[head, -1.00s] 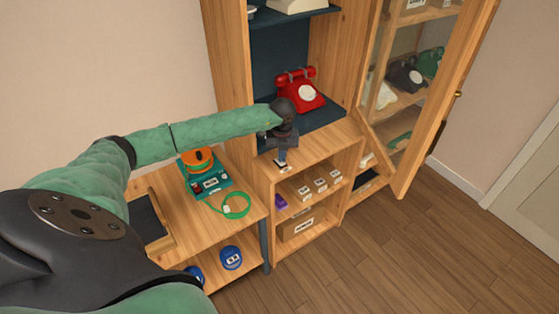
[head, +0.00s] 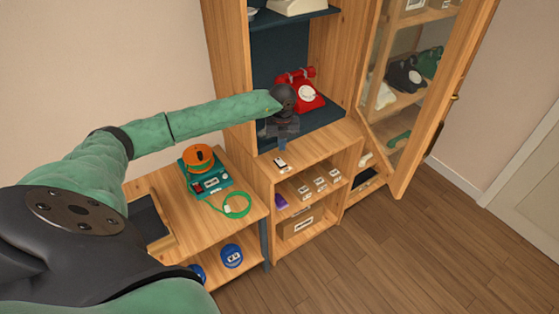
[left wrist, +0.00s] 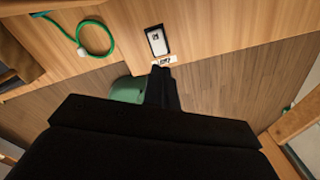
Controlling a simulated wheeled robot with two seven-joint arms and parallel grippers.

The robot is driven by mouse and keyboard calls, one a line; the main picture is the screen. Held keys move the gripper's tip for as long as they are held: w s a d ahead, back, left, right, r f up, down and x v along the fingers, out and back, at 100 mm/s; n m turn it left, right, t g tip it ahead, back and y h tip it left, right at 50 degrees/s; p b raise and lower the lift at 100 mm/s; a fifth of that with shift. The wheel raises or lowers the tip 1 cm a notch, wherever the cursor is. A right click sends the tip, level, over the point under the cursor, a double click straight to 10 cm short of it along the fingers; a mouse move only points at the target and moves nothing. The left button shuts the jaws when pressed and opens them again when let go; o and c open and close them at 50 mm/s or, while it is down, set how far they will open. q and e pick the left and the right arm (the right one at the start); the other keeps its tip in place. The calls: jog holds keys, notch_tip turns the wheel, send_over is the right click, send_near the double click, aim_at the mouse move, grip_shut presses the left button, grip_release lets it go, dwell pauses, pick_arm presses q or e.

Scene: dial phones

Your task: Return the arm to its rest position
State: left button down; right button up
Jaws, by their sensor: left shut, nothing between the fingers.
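My left gripper (head: 282,146) is shut and empty. It hangs above the wooden cabinet top, in front of the shelf niche with the red dial phone (head: 308,92). A small black-and-white device (head: 281,163) lies on the cabinet top just below the fingertips. In the left wrist view the shut fingers (left wrist: 162,75) point toward that device (left wrist: 157,40), with a gap between them in the head view. The green left arm reaches in from the left at shelf height. My right gripper is not in view.
A teal unit with an orange reel (head: 200,158) and a green cable loop (head: 237,204) sit on the lower table to the left. A glass cabinet door (head: 440,100) stands open on the right. Floor (head: 400,250) in front is clear.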

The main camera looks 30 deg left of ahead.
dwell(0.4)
